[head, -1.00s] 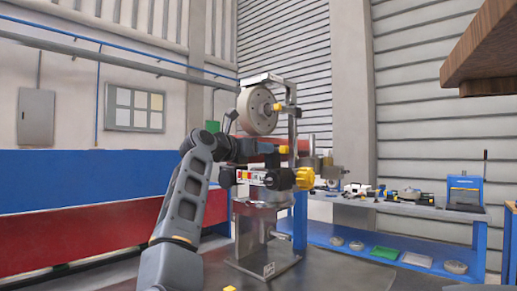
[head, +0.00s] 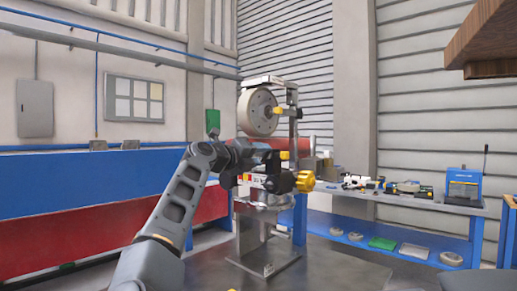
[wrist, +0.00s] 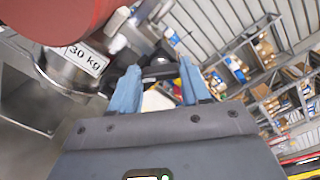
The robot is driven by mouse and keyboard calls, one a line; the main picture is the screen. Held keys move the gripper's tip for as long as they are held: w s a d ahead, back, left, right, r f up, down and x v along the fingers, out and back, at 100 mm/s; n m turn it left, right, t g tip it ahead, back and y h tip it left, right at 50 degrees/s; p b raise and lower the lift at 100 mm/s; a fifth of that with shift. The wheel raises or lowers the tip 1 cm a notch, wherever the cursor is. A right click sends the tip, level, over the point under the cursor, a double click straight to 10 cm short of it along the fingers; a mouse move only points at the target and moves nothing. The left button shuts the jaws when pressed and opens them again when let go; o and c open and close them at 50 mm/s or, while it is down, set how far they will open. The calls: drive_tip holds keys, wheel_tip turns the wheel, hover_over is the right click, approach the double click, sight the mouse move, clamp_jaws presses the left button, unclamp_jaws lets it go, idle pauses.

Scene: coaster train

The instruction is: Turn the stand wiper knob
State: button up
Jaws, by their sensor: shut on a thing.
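A tall metal stand (head: 292,125) carries a pale wheel (head: 258,112) at its top. A yellow knob (head: 305,181) sticks out at its right side, beside a black round part (head: 284,183). My gripper (head: 268,158) is at the stand below the wheel, and its fingertips are hard to make out in the head view. In the wrist view, the two blue fingers of my gripper (wrist: 158,82) close around a dark knob-like part (wrist: 158,72). I cannot tell for certain which knob of the stand this is.
A red cylinder (wrist: 70,18) and a "30 kg" weight (wrist: 75,65) are close to the left finger in the wrist view. A blue workbench (head: 395,222) with several items stands at the right. A wooden edge (head: 495,40) hangs at upper right.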

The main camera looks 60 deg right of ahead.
drive_tip(key=shift+w+n+p, duration=0.15)
drive_tip(key=shift+n+p, duration=2)
drive_tip(key=shift+n, duration=1.45)
drive_tip(key=shift+f, duration=0.1)
drive_tip(key=o, duration=1.1)
drive_tip(key=shift+c, duration=0.2)
drive_tip(key=v, duration=0.7)
drive_tip(key=shift+a+b, duration=0.4)
